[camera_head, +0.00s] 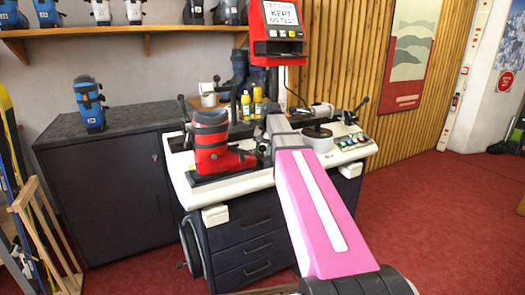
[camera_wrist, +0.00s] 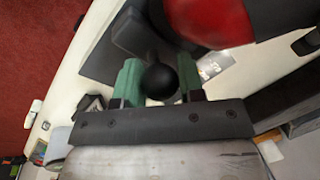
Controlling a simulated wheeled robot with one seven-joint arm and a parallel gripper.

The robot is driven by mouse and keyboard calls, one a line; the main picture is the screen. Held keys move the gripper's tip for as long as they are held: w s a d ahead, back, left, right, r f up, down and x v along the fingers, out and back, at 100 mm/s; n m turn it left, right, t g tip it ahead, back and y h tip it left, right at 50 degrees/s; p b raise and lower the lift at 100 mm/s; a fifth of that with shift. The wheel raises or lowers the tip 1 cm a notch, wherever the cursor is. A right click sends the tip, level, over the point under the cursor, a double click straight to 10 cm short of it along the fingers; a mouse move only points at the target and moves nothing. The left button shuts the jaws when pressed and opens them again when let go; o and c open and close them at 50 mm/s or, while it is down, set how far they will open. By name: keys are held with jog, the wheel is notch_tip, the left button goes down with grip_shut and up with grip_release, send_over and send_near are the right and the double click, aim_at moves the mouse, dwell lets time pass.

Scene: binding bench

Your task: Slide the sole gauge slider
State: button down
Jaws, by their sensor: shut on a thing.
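My gripper (camera_wrist: 158,84) shows in the wrist view with two green fingers. It is shut on a round black knob (camera_wrist: 158,81), which I take to be the sole gauge slider's knob. The dark gauge block (camera_wrist: 130,35) lies just beyond the knob. The toe of a red boot (camera_wrist: 210,18) is close to the fingers. In the head view the red boot (camera_head: 211,148) stands upright on a dark plate on the white bench top (camera_head: 205,199). My pink arm reaches over the bench there, and the fingertips and knob are hidden or too small to tell.
A red screen unit (camera_head: 277,30) stands behind the bench. Yellow bottles (camera_head: 247,105), a grey round pot (camera_head: 318,138) and a button panel (camera_head: 352,140) are on the bench. A blue boot (camera_head: 90,104) stands on the dark cabinet at left. Red carpet is free at right.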

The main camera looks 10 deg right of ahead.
jog(key=d, duration=0.2)
jog(key=w+d, duration=0.1)
jog(key=d, duration=0.2)
jog(key=w+d, duration=0.1)
jog(key=d, duration=0.1)
jog(key=shift+w+d, duration=0.25)
jog(key=c, duration=0.8)
grip_release()
jog(key=shift+d, duration=0.15)
jog(key=shift+o, duration=0.2)
notch_tip(320, 180, up, 11)
jog(key=d, duration=0.2)
jog(key=shift+s+f, duration=0.2)
jog(key=shift+s, duration=0.05)
jog(key=shift+s, duration=0.1)
